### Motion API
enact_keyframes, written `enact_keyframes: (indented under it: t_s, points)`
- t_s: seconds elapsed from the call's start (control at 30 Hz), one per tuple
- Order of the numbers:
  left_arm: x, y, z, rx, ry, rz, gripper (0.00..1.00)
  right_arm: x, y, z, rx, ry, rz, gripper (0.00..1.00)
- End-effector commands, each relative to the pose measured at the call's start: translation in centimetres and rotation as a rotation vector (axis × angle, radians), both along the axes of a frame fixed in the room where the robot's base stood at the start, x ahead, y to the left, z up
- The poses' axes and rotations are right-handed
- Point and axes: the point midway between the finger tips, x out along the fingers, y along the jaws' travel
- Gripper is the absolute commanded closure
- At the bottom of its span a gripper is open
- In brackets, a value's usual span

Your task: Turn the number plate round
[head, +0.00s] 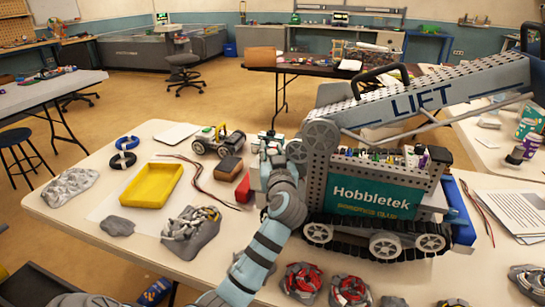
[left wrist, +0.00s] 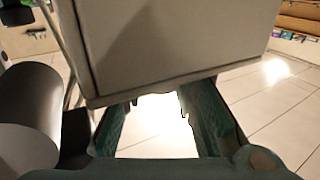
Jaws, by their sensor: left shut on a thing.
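No lettered or numbered plate that I can make out as the number plate shows in either view. The tracked robot model (head: 375,165) stands on the white table, with a teal "Hobbletek" panel (head: 375,202) on its side and a raised "LIFT" arm (head: 430,98). My left gripper (head: 268,142) is at the model's left end, partly hidden by its own wrist. In the left wrist view its fingers (left wrist: 156,103) are apart, at the lower edge of a pale flat-sided thing (left wrist: 180,45), which they hold. Whether this is the plate I cannot tell. My right gripper is out of view.
Loose wires (head: 200,178) lie left of my gripper. Paper sheets (head: 515,212) lie at right.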

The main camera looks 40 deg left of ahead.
Motion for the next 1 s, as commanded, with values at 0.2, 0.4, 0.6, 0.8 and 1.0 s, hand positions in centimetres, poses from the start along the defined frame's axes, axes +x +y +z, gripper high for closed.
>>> enact_keyframes:
  t_s: [0.2, 0.4, 0.6, 0.8, 1.0]
  points:
    - [-0.01, -0.02, -0.1, -0.001, 0.003, 0.006, 1.0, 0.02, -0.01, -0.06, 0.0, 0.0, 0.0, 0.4]
    - [0.0, -0.01, -0.1, -0.001, 0.003, 0.006, 0.71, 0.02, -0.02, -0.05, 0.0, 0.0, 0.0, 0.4]
    - [-0.01, 0.01, -0.06, -0.001, 0.001, 0.006, 0.55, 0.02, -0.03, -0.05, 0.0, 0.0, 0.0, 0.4]
    - [-0.01, 0.03, -0.03, -0.001, 0.001, 0.006, 0.55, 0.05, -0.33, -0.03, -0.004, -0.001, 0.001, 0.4]
    - [-0.04, 0.06, 0.09, 0.0, 0.001, -0.005, 0.55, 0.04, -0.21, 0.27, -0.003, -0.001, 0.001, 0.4]
